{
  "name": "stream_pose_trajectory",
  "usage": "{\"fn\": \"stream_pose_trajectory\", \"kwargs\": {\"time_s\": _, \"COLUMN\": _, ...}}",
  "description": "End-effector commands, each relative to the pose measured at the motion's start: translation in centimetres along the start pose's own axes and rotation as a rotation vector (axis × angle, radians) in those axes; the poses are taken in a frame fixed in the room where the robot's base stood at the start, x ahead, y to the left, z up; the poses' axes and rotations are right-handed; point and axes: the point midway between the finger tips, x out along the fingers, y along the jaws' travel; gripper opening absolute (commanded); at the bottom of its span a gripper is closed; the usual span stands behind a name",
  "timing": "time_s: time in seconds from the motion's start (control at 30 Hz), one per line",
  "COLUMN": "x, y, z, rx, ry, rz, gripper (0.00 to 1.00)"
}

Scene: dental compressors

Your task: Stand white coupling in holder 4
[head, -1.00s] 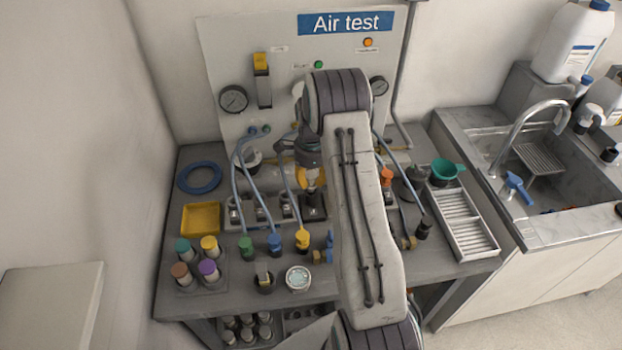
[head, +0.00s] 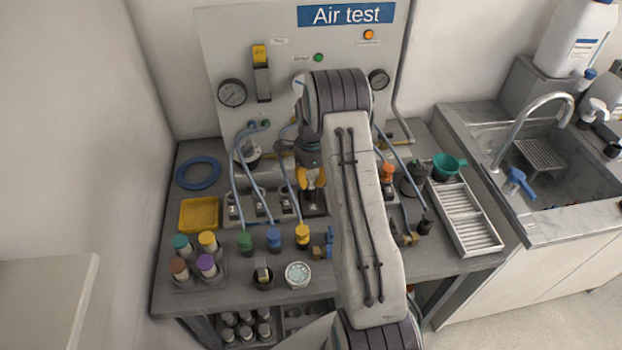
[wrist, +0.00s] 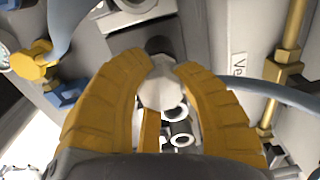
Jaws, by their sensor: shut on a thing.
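My gripper (head: 312,190) is over the back middle of the bench, with its yellow fingers pointing down. In the wrist view the fingers (wrist: 160,75) are closed around a white coupling (wrist: 162,94), which shows as a pale faceted piece between the tips. In the head view the coupling is a small pale piece at the fingertips, right at the rightmost visible holder (head: 314,210) of a row. Holder numbers are not readable. I cannot tell whether the coupling touches the holder. My arm hides the bench to the right of it.
Hoses with green (head: 245,241), blue (head: 274,238) and yellow (head: 302,236) ends arch close by on the left. An orange-ended hose (head: 387,172) is right of my arm. A yellow tray (head: 199,215), a blue ring (head: 199,175) and a slatted tray (head: 465,217) lie farther out.

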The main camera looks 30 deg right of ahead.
Motion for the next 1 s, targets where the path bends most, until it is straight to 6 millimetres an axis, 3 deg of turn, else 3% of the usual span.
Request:
{"fn": "stream_pose_trajectory", "kwargs": {"time_s": 0.1, "x": 0.5, "y": 0.0, "z": 0.0, "rx": 0.000, "ry": 0.000, "rz": 0.000, "gripper": 0.00}}
{"fn": "stream_pose_trajectory", "kwargs": {"time_s": 0.13, "x": 0.4, "y": 0.0, "z": 0.0, "rx": 0.000, "ry": 0.000, "rz": 0.000, "gripper": 0.28}}
{"fn": "stream_pose_trajectory", "kwargs": {"time_s": 0.43, "x": 0.3, "y": 0.0, "z": 0.0, "rx": 0.000, "ry": 0.000, "rz": 0.000, "gripper": 0.55}}
{"fn": "stream_pose_trajectory", "kwargs": {"time_s": 0.77, "x": 0.1, "y": 0.0, "z": 0.0, "rx": 0.000, "ry": 0.000, "rz": -0.001, "gripper": 0.56}}
{"fn": "stream_pose_trajectory", "kwargs": {"time_s": 1.0, "x": -2.6, "y": -0.1, "z": 0.0, "rx": 0.000, "ry": 0.000, "rz": -0.004, "gripper": 0.56}}
